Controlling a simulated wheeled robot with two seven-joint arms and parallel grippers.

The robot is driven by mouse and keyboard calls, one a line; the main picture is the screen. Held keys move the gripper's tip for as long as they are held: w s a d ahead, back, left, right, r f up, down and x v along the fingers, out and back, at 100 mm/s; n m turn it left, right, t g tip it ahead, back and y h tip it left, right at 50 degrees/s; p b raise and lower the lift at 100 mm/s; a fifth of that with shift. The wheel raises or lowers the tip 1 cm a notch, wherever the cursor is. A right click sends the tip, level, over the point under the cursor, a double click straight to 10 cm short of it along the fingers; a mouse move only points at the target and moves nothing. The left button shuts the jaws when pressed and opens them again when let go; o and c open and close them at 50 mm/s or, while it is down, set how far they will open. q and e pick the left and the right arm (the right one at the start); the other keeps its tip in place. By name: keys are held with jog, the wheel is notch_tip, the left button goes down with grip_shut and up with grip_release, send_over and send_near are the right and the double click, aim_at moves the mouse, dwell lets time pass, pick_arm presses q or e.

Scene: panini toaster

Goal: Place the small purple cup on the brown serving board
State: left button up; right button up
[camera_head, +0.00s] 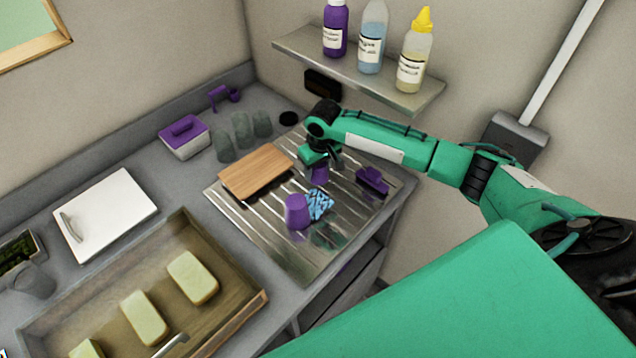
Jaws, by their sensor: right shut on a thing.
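The small purple cup (319,175) is in my right gripper (321,162), which is shut on it from above. They are just to the right of the brown serving board (254,172), over the ridged metal drainboard. I cannot tell whether the cup touches the metal. The serving board lies flat on the left back part of the drainboard, with nothing on it. My left gripper is not in view.
A larger purple cup (298,211), a blue patterned cloth (320,204) and a purple brush-like item (373,181) are on the drainboard (268,238). Glasses (242,130) stand behind the board. A shelf (300,48) with bottles hangs above.

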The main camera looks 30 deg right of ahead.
aim_at(318, 177)
jog(key=shift+f+b, duration=2.05)
jog(key=shift+b, duration=0.05)
jog(key=o, duration=1)
